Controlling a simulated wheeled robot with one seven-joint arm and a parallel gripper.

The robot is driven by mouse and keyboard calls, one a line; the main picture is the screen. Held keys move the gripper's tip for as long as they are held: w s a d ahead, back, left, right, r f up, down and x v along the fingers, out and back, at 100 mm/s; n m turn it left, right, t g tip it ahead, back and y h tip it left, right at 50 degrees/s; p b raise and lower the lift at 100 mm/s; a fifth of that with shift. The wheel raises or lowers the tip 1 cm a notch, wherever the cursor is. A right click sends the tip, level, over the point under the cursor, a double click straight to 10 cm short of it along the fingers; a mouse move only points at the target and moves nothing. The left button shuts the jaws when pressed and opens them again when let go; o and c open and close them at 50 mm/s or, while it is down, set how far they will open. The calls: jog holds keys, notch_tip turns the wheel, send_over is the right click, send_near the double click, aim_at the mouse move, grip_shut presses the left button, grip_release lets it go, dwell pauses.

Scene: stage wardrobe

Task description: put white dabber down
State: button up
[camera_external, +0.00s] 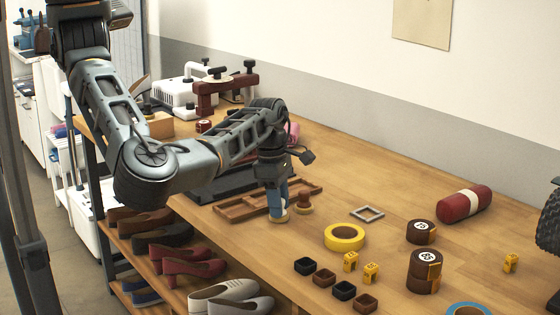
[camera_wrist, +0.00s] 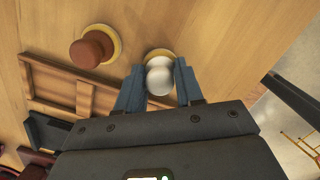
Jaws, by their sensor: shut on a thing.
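The white dabber (camera_wrist: 159,77) is between the two blue fingers of my gripper (camera_wrist: 159,88) in the wrist view. My gripper is shut on it. Its round pale base (camera_wrist: 160,54) shows beyond the fingers, at or very near the tabletop; I cannot tell if it touches. In the external view my gripper (camera_external: 278,205) points down at the table, and the fingers hide most of the dabber, with its base (camera_external: 278,219) showing below. A brown dabber (camera_external: 304,203) stands just to the right; it is also in the wrist view (camera_wrist: 92,48).
A wooden divided tray (camera_external: 240,212) lies left of my gripper. A grey square frame (camera_external: 367,214), yellow tape roll (camera_external: 345,237), small dark and brown cups (camera_external: 324,277) and numbered round tins (camera_external: 424,271) are to the right. Shoes sit on shelves below the front edge.

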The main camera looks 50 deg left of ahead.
jog(key=shift+f, duration=0.15)
jog(key=o, duration=1.1)
notch_tip(320, 180, up, 12)
jog(key=a, duration=0.1)
jog(key=shift+s+a, duration=0.15)
jog(key=shift+s, duration=0.25)
jog(key=shift+w, duration=0.1)
